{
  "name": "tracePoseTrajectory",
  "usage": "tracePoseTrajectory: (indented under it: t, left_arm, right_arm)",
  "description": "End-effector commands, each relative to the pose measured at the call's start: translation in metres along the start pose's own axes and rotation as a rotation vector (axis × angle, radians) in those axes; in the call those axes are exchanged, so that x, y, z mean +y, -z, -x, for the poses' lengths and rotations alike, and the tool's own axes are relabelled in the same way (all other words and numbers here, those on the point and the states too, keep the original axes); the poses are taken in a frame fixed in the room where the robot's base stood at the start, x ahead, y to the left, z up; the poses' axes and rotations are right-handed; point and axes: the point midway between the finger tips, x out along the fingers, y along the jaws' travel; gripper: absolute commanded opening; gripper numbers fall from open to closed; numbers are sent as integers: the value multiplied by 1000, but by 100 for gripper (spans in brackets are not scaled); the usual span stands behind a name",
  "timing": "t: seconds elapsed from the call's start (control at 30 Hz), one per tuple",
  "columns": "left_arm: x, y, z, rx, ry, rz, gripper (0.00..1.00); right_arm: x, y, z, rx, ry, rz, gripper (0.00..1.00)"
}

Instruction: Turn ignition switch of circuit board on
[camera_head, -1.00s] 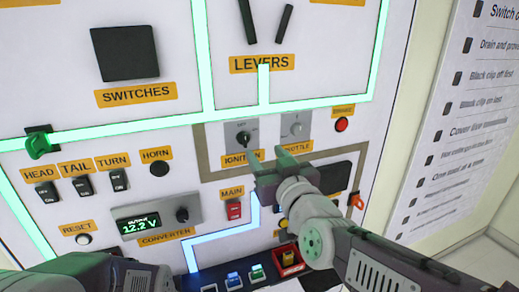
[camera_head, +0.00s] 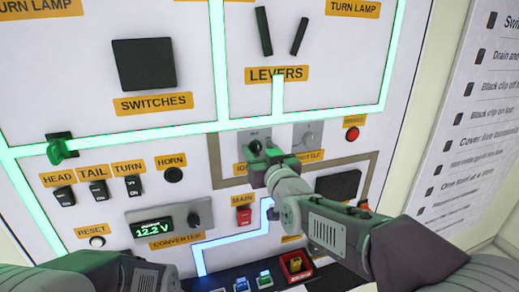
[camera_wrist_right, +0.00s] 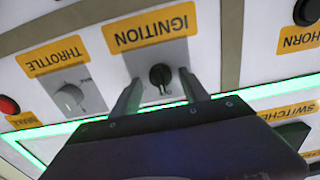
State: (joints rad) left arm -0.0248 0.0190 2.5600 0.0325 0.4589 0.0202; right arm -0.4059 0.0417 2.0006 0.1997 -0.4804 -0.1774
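The ignition switch is a black rotary knob (camera_head: 256,146) on a grey plate, partly hidden by my right gripper in the head view. In the right wrist view the knob (camera_wrist_right: 160,75) shows upside down with its yellow IGNITION label (camera_wrist_right: 151,26). My right gripper (camera_head: 266,157) is at the ignition plate. In the wrist view its two fingers (camera_wrist_right: 160,93) are apart, one on each side of the knob, with a gap to it on both sides. My left arm shows at the bottom left of the head view; its fingertips are not visible.
The throttle knob (camera_head: 309,136) sits right of the ignition. A red button (camera_head: 352,134) is farther right. The red MAIN switch (camera_head: 244,216) and converter box (camera_head: 165,224) are below. A green-lit strip (camera_head: 250,123) runs above the ignition.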

Motion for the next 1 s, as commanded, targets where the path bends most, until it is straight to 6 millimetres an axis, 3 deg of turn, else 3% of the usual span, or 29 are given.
tracePoseTrajectory:
  t: [0.03, 0.17, 0.2, 0.57, 1.0]
  left_arm:
    - [0, 0, 0, 0, 0, 0, 36]
    - [0, 0, 0, 0, 0, 0, 36]
    - [0, 0, 0, 0, 0, 0, 36]
    - [0, -1, -9, 0, 0, 0, 36]
    - [-1, -5, -51, 0, 0, 0, 36]
  right_arm:
    - [0, 0, 0, 0, 0, 0, 41]
    - [0, 0, 0, 0, 0, 0, 5]
    - [0, 0, 0, -1, 0, 0, 0]
    - [0, -2, 0, 0, 0, -54, 0]
    - [1, -5, 0, 2, 1, -408, 0]
